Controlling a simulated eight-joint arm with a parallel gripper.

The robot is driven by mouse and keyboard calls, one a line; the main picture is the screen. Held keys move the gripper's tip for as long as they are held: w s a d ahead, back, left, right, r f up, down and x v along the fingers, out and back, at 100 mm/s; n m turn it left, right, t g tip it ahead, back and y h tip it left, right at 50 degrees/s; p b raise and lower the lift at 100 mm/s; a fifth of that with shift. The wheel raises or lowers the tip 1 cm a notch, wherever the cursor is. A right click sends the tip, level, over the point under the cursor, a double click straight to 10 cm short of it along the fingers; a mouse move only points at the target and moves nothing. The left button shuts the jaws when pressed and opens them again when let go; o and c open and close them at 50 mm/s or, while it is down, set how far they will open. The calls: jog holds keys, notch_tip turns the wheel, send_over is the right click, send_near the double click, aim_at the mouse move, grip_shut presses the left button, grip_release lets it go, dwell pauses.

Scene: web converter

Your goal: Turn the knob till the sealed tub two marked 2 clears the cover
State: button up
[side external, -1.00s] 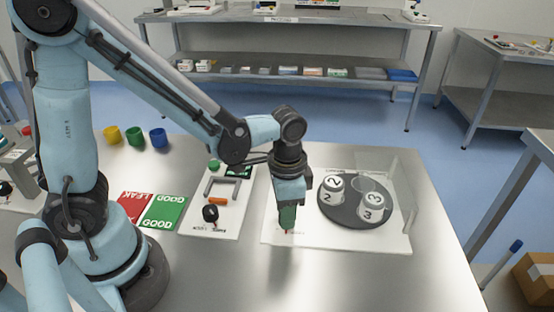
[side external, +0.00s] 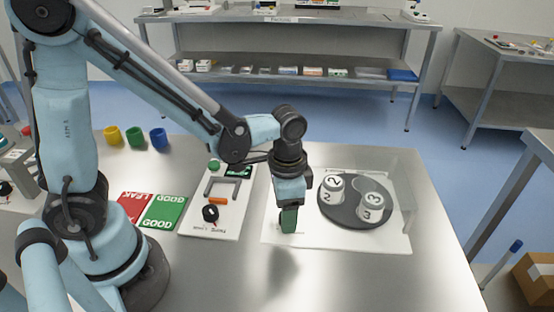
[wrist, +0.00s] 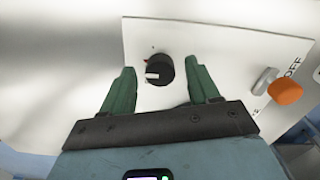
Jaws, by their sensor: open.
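The white tub marked 2 (side external: 332,190) stands on the left of a dark round turntable (side external: 350,217). A tub marked 3 (side external: 371,207) stands to its right, nearer the front. A clear cover (side external: 402,175) shows faintly at the turntable's right and back; its exact edges are hard to tell. My gripper (side external: 288,232) points down over the left part of the white base plate. In the wrist view a black knob (wrist: 159,70) with a white mark sits between and just beyond the open green fingers of my gripper (wrist: 166,78). The gripper hides the knob in the side view.
A white panel (side external: 232,222) with a grey handle, black knob and orange part lies left of my gripper. LEAK (side external: 133,205) and GOOD (side external: 165,212) cards lie farther left. An orange-capped lever (wrist: 285,92) by OFF lettering shows in the wrist view.

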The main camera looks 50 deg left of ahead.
notch_tip(320, 180, up, 12)
dwell(0.7)
jog(key=s+a+f+n+t, duration=0.1)
jog(key=s+a+n+t, duration=0.1)
jog(key=a+n+t, duration=0.4)
jog(key=shift+a+t, duration=0.6)
jog(key=shift+a, duration=0.5)
